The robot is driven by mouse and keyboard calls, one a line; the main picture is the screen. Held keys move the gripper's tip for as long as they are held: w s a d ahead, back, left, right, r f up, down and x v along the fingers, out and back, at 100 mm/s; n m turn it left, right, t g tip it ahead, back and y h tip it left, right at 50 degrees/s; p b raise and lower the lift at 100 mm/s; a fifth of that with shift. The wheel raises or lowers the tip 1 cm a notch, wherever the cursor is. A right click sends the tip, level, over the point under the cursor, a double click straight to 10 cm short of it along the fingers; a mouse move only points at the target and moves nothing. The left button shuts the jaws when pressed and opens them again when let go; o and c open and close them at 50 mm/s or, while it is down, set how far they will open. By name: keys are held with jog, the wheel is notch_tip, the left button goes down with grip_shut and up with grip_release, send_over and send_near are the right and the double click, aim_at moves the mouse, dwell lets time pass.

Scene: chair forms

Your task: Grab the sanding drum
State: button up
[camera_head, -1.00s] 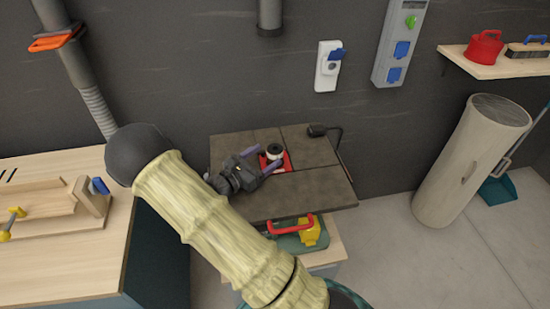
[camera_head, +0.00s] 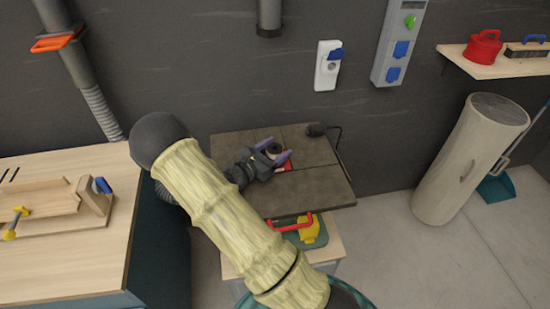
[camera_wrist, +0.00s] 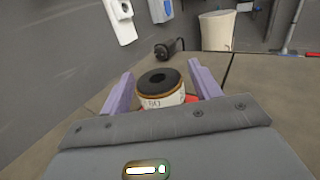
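The sanding drum (camera_wrist: 162,90) is a short upright cylinder with a black top, a brownish rim and a pale printed side. It stands on a red base on the dark machine table (camera_head: 310,190). In the head view the drum (camera_head: 272,149) shows partly behind my gripper. My gripper (camera_head: 276,157) is open, with its two purple fingers pointing toward the drum. In the wrist view the fingers (camera_wrist: 161,88) stand to the left and right of the drum, with a visible gap on each side. The drum's lower front is hidden by the gripper body.
A wooden workbench (camera_head: 75,250) is at left. A red handle and yellow part (camera_head: 309,229) sit below the table. The table's right side is clear.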

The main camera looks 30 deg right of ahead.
jog(key=c, duration=0.9)
jog(key=shift+r, duration=0.1)
notch_tip(320, 180, up, 10)
jog(key=shift+f+b, duration=0.1)
jog(key=shift+b, duration=0.35)
